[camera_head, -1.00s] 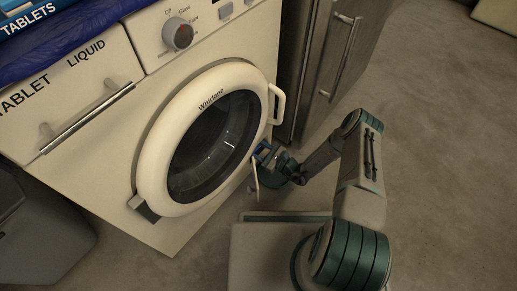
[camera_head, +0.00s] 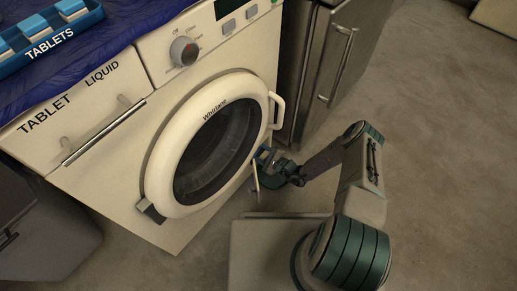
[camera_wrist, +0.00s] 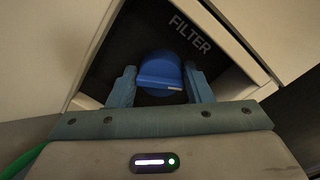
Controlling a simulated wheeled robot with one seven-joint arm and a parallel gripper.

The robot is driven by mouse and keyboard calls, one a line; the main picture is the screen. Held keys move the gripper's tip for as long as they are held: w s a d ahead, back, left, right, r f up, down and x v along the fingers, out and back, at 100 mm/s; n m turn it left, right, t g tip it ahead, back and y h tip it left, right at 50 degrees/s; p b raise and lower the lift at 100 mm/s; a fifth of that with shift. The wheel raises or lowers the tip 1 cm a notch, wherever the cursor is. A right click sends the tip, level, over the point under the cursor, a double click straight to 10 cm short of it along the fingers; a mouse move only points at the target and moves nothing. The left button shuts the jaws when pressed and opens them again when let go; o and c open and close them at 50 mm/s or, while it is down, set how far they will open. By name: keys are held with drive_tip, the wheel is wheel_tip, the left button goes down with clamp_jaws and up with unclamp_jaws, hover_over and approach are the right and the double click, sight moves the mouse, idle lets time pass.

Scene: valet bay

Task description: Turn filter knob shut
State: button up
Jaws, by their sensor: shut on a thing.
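The blue filter knob (camera_wrist: 160,72) shows in the wrist view inside a dark square recess marked FILTER (camera_wrist: 189,33). A pale mark on the knob's ridge lies nearly level in that picture. My gripper (camera_wrist: 159,85) has one finger on each side of the knob and is shut on it. In the head view my gripper (camera_head: 270,165) is at the low right corner of the washing machine (camera_head: 120,190), by a thin open flap (camera_head: 256,176). The knob itself is hidden or too small to tell in the head view.
The round washer door (camera_head: 160,170) is closed, with its handle (camera_head: 276,110) just above my gripper. A steel cabinet (camera_head: 318,70) stands close on the right. A tablets tray (camera_head: 60,48) sits on top of the washer. The floor (camera_head: 440,130) at right is clear.

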drive_tip(key=n+p, duration=0.2)
drive_tip(key=n, duration=0.1)
drive_tip(key=n+p, duration=0.2)
drive_tip(key=n, duration=0.1)
drive_tip(key=shift+r+t+h, duration=0.2)
drive_tip(key=shift+t+h, duration=0.1)
drive_tip(key=shift+h, duration=0.1)
drive_tip(key=n, duration=0.3)
drive_tip(key=n+p, duration=0.1)
drive_tip(key=shift+f+n, duration=0.25)
drive_tip(key=shift+n, duration=0.15)
drive_tip(key=shift+s, duration=0.1)
drive_tip(key=o, duration=0.9)
drive_tip(key=shift+a, duration=0.1)
drive_tip(key=shift+o, duration=0.2)
drive_tip(key=shift+s, duration=0.1)
drive_tip(key=p+v, duration=0.3)
drive_tip(key=v, duration=1.1)
drive_tip(key=shift+a, duration=0.15)
